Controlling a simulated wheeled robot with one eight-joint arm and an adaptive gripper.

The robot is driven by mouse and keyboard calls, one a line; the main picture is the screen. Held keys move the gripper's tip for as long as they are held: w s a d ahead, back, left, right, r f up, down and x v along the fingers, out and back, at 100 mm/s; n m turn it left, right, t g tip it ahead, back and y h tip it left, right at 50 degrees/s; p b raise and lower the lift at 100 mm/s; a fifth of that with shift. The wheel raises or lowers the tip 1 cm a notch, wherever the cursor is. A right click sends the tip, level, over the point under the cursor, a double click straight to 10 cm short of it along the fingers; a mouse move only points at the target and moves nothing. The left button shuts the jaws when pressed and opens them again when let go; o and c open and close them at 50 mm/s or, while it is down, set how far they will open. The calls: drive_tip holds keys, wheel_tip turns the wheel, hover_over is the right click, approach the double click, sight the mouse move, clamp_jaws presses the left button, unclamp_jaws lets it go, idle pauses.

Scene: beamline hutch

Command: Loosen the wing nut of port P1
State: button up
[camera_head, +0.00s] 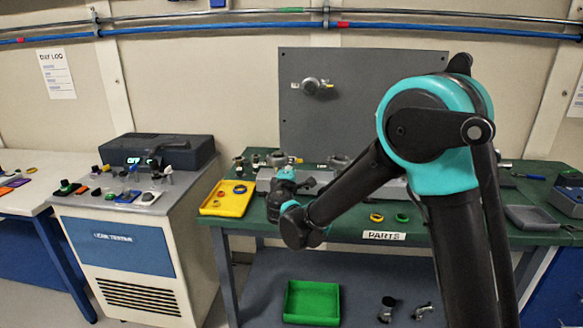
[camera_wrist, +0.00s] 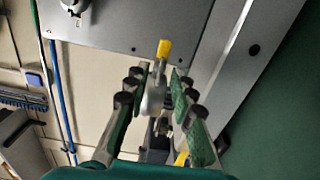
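A clamp-like fitting (camera_wrist: 153,97) with a grey body shows in the wrist view. A yellow-tipped piece (camera_wrist: 164,49), which looks like its wing nut, sticks out past my fingertips. My gripper (camera_wrist: 160,72) is open, with one finger on each side of the fitting; I cannot tell whether either finger touches it. In the head view my gripper's end is near the back left of the green bench (camera_head: 470,222), and its fingers are too small to make out. A clamp fitting (camera_head: 278,158) stands just behind it. No P1 label is readable.
A grey upright panel (camera_head: 350,112) with another fitting (camera_head: 312,86) stands behind the bench. A yellow tray (camera_head: 211,208) is left of my gripper. A yellow ring (camera_head: 376,217) and a green ring (camera_head: 401,218) lie near the PARTS label. A leak tester (camera_head: 120,240) stands left.

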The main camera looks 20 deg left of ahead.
drive_tip(key=shift+w+a, duration=0.1)
drive_tip(key=shift+w, duration=0.35)
clamp_jaws()
drive_tip(key=shift+n, duration=8.4)
